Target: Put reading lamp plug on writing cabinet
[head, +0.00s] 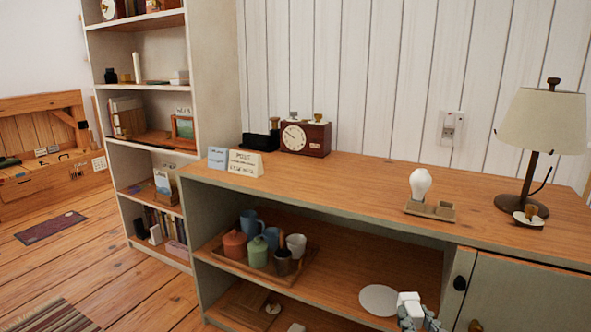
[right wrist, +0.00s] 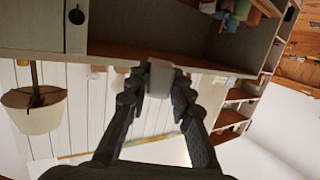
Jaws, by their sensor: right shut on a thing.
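My right gripper (head: 420,318) is at the bottom edge of the head view, in front of the writing cabinet (head: 345,180). It is shut on a small white block, the reading lamp plug (head: 408,299), which also shows between the fingertips in the right wrist view (right wrist: 160,77). The plug is held apart from the wooden top, lower than it in the picture and in front of the open shelf. The reading lamp (head: 541,120) stands at the right end of the top. My left gripper is out of view.
A light bulb on a wooden holder (head: 430,210) stands on the cabinet top. A clock (head: 305,137) and cards (head: 246,163) stand at its left end. The middle of the top is clear. A tray of cups (head: 262,268) and a white disc (head: 379,300) are on the shelf below.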

